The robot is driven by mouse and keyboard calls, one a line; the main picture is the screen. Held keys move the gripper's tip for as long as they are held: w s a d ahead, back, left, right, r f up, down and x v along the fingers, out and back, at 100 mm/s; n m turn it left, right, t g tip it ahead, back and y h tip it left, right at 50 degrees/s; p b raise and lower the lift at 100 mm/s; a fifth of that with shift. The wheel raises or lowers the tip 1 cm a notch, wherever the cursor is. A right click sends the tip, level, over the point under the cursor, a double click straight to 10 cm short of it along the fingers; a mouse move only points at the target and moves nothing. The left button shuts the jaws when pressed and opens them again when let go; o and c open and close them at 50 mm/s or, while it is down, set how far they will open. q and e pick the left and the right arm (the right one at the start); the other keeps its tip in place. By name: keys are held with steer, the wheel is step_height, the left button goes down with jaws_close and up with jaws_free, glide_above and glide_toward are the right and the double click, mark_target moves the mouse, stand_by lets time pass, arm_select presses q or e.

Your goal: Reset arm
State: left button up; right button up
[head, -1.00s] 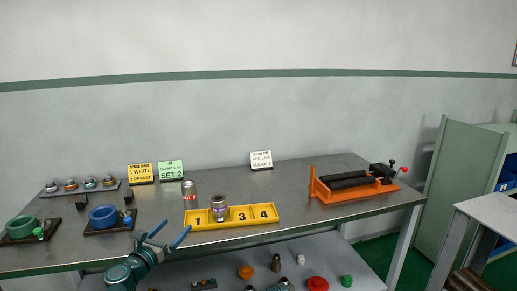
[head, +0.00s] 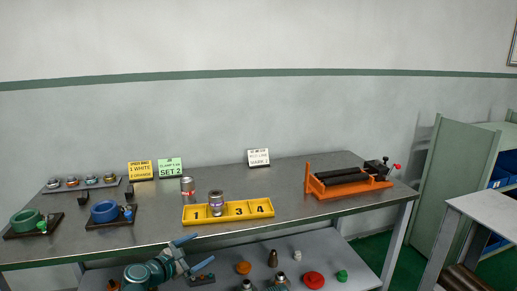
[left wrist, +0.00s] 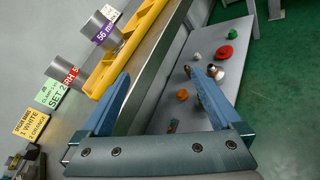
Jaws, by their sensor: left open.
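My left gripper (head: 192,256) is open and empty, in front of the bench's front edge and below the yellow tray. In the left wrist view its two blue fingers (left wrist: 160,95) stand wide apart with nothing between them. The arm comes up from the bottom of the head view. My right gripper is not in view.
The metal bench (head: 290,185) holds a numbered yellow tray (head: 228,217) with a purple-banded cylinder (head: 216,203), a red-labelled cylinder (head: 187,188), blue (head: 104,211) and green (head: 27,221) vises, and an orange fixture (head: 347,186). The lower shelf (head: 335,255) carries several small parts.

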arm_select(q)
steer(key=s+d+f+m+g+y, duration=0.1)
steer(key=s+d+f+m+g, duration=0.55)
steer(key=f+m, duration=0.45)
steer(key=s+a+f+m+g+y, duration=0.2)
steer(key=s+f+m+g+y, duration=0.1)
steer(key=s+m, duration=0.25)
steer(key=s+a+f+m+g+y, duration=0.2)
steer(key=s+a+m+y, duration=0.1)
steer(key=s+m, duration=0.25)
steer(key=s+d+r+m+p, duration=0.1)
steer(key=d+r+p, duration=0.2)
steer(key=r+p, duration=0.5)
steer(key=s+d+r+m+g+y+p, duration=0.1)
steer(key=d+r+p, duration=0.3)
steer(key=r+p, duration=0.4)
steer(key=s+d+r+m+y+p, duration=0.1)
steer(key=s+d+r+m+p, duration=0.1)
steer(key=r+p, duration=0.6)
steer(key=shift+s+d+m, duration=0.4)
steer(key=shift+s+d, duration=0.35)
steer(key=shift+d, duration=0.2)
steer(key=shift+f+g, duration=0.1)
steer(key=shift+g, duration=0.15)
